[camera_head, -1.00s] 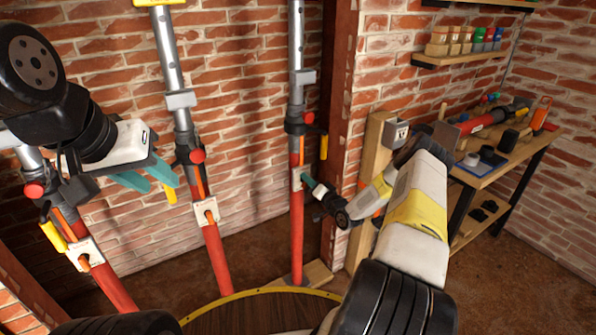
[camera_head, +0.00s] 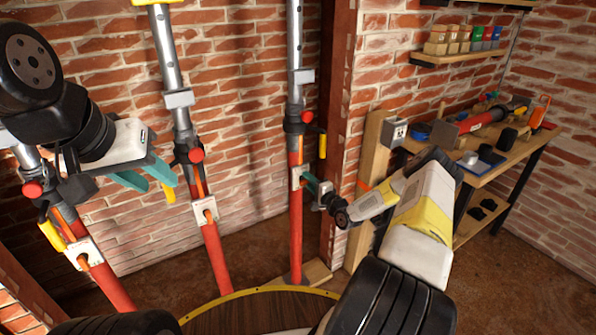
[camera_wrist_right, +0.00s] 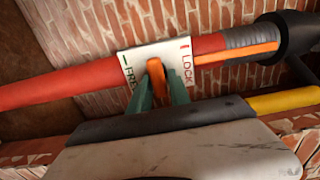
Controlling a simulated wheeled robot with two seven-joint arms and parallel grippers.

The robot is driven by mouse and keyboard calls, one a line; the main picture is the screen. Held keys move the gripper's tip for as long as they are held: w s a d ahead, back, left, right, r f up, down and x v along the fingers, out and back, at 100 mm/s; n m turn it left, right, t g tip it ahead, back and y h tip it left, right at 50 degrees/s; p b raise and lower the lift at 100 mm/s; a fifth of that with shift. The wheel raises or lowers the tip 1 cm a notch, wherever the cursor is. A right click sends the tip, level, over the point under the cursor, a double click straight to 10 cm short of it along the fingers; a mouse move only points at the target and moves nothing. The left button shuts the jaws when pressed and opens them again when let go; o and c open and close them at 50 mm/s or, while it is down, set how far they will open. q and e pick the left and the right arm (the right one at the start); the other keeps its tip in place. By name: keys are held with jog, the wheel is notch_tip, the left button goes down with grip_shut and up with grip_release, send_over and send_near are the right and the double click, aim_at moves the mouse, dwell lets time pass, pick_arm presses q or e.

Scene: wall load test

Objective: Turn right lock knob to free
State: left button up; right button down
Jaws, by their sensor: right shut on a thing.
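The right prop is a red post with a grey upper tube (camera_head: 296,220). It carries a white lock plate (camera_head: 297,178), also seen in the right wrist view (camera_wrist_right: 139,58), marked FREE on the left and LOCK on the right. The orange lock knob (camera_wrist_right: 157,68) stands out from the plate between the two marks. My right gripper (camera_wrist_right: 161,90) is shut on this knob with its teal fingers on both sides; it also shows in the head view (camera_head: 311,184). My left gripper (camera_head: 157,181) is open and empty, in front of the wall near the middle prop.
The middle prop (camera_head: 215,255) and left prop (camera_head: 107,285) have similar plates and red knobs. A brown post (camera_head: 338,130) stands close right of the right prop. A workbench (camera_head: 515,155) with tools is at the right. A round yellow-rimmed wooden top (camera_head: 250,315) is below.

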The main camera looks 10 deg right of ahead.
dwell(0.5)
jog(key=c, duration=1.4)
grip_release()
jog(key=shift+o, duration=0.2)
jog(key=v, duration=0.8)
jog(key=shift+w, duration=0.1)
